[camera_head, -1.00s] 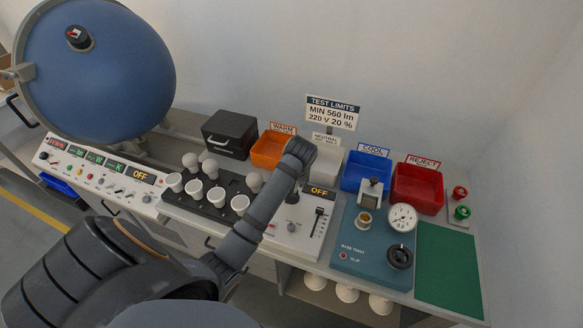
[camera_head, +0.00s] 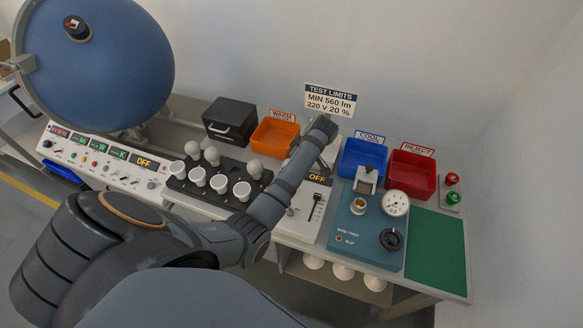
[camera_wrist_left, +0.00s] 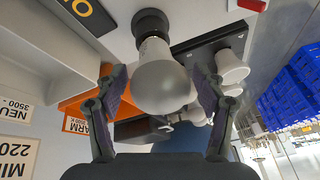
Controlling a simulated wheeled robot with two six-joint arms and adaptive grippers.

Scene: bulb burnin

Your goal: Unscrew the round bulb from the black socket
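The round bulb (camera_wrist_left: 162,88) is frosted white and sits in the black socket (camera_wrist_left: 151,23) in the left wrist view. My left gripper (camera_wrist_left: 161,75) is open, with one finger on each side of the bulb. A gap shows between each finger and the glass. In the head view my left arm crosses the middle of the bench, and it hides the bulb, the socket and the gripper fingers. My right gripper is in neither view.
A black rack (camera_head: 176,183) with several bulbs and white cups stands left of my arm. An orange bin (camera_head: 274,139), blue bin (camera_head: 362,158) and red bin (camera_head: 412,175) stand behind. A teal tester (camera_head: 365,252) and bare green mat (camera_head: 437,250) lie to the right.

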